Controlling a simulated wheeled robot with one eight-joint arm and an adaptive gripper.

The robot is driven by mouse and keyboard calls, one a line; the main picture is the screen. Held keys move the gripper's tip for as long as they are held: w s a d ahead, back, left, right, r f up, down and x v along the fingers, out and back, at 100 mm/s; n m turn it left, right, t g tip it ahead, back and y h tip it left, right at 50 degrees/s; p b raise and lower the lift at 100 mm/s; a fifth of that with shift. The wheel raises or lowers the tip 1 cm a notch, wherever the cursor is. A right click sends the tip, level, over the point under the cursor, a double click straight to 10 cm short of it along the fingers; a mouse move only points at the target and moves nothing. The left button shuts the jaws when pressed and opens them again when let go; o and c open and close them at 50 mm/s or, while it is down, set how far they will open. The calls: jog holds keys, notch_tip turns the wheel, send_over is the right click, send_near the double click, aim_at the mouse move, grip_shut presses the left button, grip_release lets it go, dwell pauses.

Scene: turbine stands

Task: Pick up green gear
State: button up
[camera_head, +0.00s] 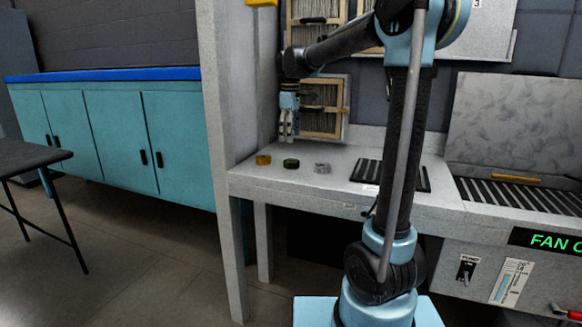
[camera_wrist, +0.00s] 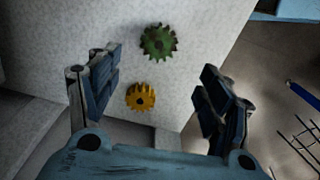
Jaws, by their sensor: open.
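The green gear (camera_head: 291,163) lies flat on the light grey bench top, between a yellow gear and a grey gear. It also shows in the wrist view (camera_wrist: 158,41), at the upper middle, ahead of the space between my fingers. My gripper (camera_head: 288,136) hangs above the bench near the green gear, fingers pointing down. In the wrist view my gripper (camera_wrist: 160,98) is open, with its two fingers wide apart and nothing between them in its grip. The green gear is fully visible and apart from the fingers.
The yellow gear (camera_head: 263,160) lies left of the green one and shows between my fingers in the wrist view (camera_wrist: 140,97). The grey gear (camera_head: 322,168) lies to the right. A black slatted panel (camera_head: 420,178) is farther right. A grey upright wall (camera_head: 228,90) borders the bench's left end.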

send_over(292, 161)
jog(key=f, duration=0.5)
jog(key=shift+a, duration=0.3)
jog(key=shift+w+d+f, duration=0.1)
jog(key=shift+f, duration=1.25)
jog(key=shift+w+d+f, duration=0.1)
jog(key=shift+f, duration=1.25)
jog(key=c, duration=1.6)
